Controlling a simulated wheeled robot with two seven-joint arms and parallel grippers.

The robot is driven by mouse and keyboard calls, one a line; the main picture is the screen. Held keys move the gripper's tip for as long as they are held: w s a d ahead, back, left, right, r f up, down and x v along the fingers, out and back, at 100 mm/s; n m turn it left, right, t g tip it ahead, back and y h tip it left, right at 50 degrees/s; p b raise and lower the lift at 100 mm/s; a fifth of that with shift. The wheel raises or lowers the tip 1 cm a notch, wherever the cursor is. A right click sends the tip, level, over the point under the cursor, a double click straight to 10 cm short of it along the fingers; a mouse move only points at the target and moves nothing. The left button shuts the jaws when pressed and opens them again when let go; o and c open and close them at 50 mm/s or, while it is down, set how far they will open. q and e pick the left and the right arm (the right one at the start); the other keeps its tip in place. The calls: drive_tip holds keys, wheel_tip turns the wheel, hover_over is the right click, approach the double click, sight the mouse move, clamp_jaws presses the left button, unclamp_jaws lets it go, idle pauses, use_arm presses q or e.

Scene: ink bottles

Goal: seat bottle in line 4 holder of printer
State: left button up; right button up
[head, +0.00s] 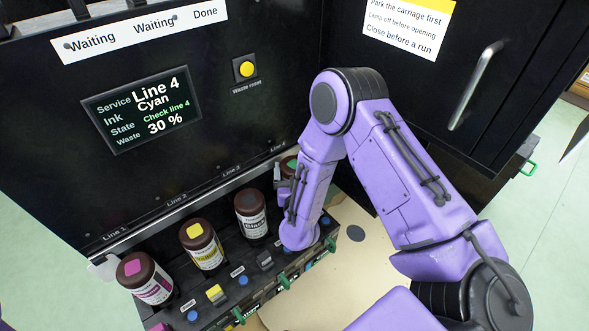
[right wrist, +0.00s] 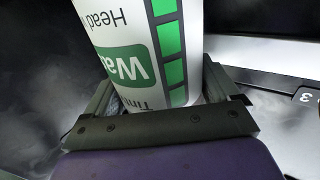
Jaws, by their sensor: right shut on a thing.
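My right gripper (head: 284,188) is shut on a bottle (head: 289,164) with a green mark on top, at the Line 4 end of the printer's holder row. In the right wrist view the bottle (right wrist: 130,45) has a white label with a green "Wa..." block, "Head" lettering and green squares, between the fingers (right wrist: 158,100). My arm hides the Line 4 holder, so I cannot tell whether the bottle is seated. My left gripper is out of view.
Magenta (head: 146,279), yellow (head: 202,246) and black (head: 251,215) bottles stand at Lines 1 to 3, left of my gripper. A yellow waste-reset button (head: 246,69) is on the panel. A cabinet door with a handle (head: 475,85) stands at right. A beige surface (head: 300,300) lies in front.

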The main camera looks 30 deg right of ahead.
drive_tip(key=shift+f, duration=0.15)
drive_tip(key=shift+f+b, duration=0.55)
drive_tip(key=shift+f, duration=0.2)
drive_tip(key=shift+f, duration=0.5)
drive_tip(key=o, duration=1.6)
drive_tip(key=shift+o, duration=0.2)
drive_tip(key=p+v, duration=0.2)
drive_tip(key=v, duration=0.8)
drive_tip(key=shift+s, duration=0.3)
